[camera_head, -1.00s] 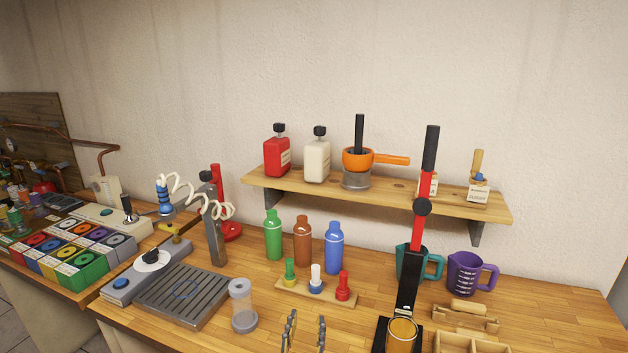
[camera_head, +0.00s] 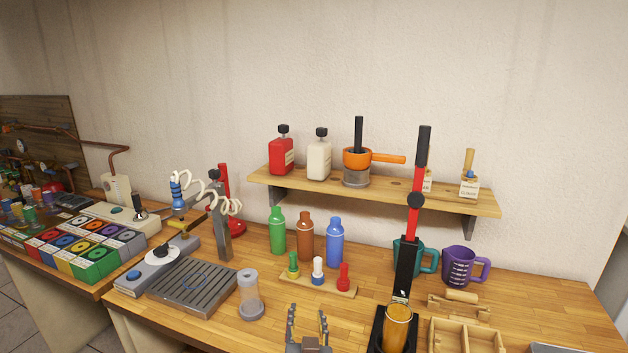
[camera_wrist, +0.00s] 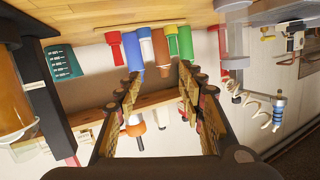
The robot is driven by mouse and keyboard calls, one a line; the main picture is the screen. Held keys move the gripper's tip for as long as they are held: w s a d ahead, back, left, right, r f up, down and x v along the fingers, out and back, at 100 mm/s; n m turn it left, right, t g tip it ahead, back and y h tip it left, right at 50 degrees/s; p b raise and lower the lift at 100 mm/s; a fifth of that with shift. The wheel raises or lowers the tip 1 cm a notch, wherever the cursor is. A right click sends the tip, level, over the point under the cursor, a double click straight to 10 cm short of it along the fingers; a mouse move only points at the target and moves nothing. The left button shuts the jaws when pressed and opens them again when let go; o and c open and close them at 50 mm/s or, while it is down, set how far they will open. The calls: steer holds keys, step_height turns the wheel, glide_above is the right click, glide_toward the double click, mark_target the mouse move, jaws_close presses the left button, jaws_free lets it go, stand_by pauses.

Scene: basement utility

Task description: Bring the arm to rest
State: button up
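My gripper (camera_head: 307,325) shows at the bottom centre of the head view, above the front of the wooden bench. Its two fingers stand apart with nothing between them. In the wrist view my gripper (camera_wrist: 160,85) is also open, with the fingers on either side of the picture centre. The wrist picture is upside down. Beyond the fingertips it shows the brown bottle (camera_wrist: 161,46) and the blue bottle (camera_wrist: 132,52), with clear space between them and the fingers. The rest of my arm is hidden below the head view.
A black and red lever press (camera_head: 414,200) with an amber cylinder (camera_head: 397,328) stands right of my gripper. Behind are a stand of small bottles (camera_head: 330,287) and a wall shelf (camera_head: 400,192). A divided wooden tray (camera_head: 450,335) lies at right.

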steer(key=s+d+r+n+g+y+p, duration=0.1)
steer(key=s+d+r+n+g+y, duration=0.15)
steer(key=s+d+r+g, duration=0.4)
steer(key=s+d+g+h, duration=0.1)
steer(key=s+d, duration=0.6)
steer(key=s, duration=0.3)
steer(key=s+d+m+g+h+p, duration=0.1)
steer(key=s+d+g+h, duration=0.1)
steer(key=s+d, duration=0.5)
steer(key=s, duration=0.4)
steer(key=shift+d+r, duration=0.15)
steer(key=shift+r, duration=0.25)
